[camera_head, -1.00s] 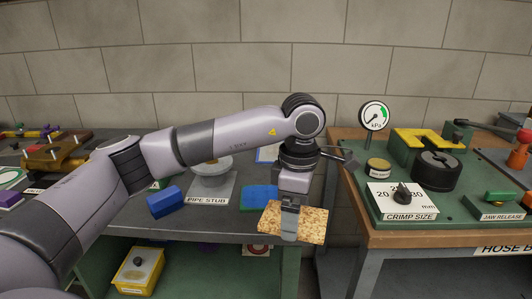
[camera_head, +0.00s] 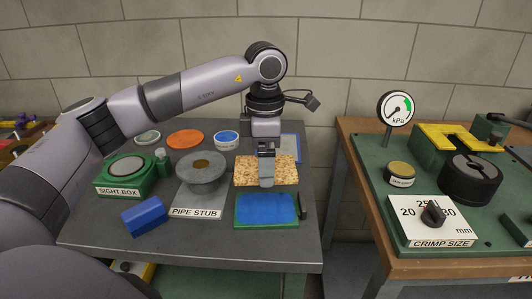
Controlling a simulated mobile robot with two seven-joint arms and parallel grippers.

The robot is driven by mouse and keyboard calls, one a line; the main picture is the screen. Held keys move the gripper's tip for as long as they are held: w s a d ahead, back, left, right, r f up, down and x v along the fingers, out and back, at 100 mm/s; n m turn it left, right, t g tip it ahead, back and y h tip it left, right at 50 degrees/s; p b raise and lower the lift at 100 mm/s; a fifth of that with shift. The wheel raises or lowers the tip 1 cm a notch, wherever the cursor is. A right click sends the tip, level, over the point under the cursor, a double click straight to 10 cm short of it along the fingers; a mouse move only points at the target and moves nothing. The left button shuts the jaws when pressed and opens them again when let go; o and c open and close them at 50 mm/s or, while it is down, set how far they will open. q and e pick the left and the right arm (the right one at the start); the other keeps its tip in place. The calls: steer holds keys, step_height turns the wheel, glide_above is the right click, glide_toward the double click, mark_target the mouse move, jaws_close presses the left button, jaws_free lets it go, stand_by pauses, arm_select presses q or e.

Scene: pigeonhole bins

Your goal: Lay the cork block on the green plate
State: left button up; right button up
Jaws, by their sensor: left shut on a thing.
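My left gripper (camera_head: 266,165) points down from above and is shut on the cork block (camera_head: 245,172), a flat speckled tan slab. The gripper covers the slab's middle. The slab appears above the grey table, just behind a rectangular pad (camera_head: 266,210) with a blue top and green edges; I cannot tell its exact height. A small round pale-green dish (camera_head: 148,138) lies at the back left of the table. I cannot tell for certain which of these is the green plate. My right gripper is not in view.
The grey pipe stub (camera_head: 203,172) stands left of the slab. A pressure gauge (camera_head: 396,107) stands on the right bench.

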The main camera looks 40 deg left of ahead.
arm_select(q)
steer(key=shift+s, duration=0.1)
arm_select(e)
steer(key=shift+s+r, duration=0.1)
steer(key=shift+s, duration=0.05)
arm_select(q)
steer(key=shift+f+b, duration=0.3)
steer(key=shift+f, duration=0.25)
steer(key=b, duration=0.4)
glide_above(266, 208)
step_height(266, 208, down, 7)
steer(key=shift+a+r, duration=0.1)
steer(key=shift+r, duration=0.05)
steer(key=shift+f+b, duration=0.4)
steer(key=shift+f, duration=0.25)
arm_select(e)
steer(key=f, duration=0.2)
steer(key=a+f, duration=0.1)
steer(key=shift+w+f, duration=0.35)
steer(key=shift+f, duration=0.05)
arm_select(q)
steer(key=shift+f+b, duration=0.4)
steer(key=shift+f, duration=0.05)
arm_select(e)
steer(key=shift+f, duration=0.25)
arm_select(q)
steer(key=o, duration=0.8)
steer(key=shift+c, duration=0.2)
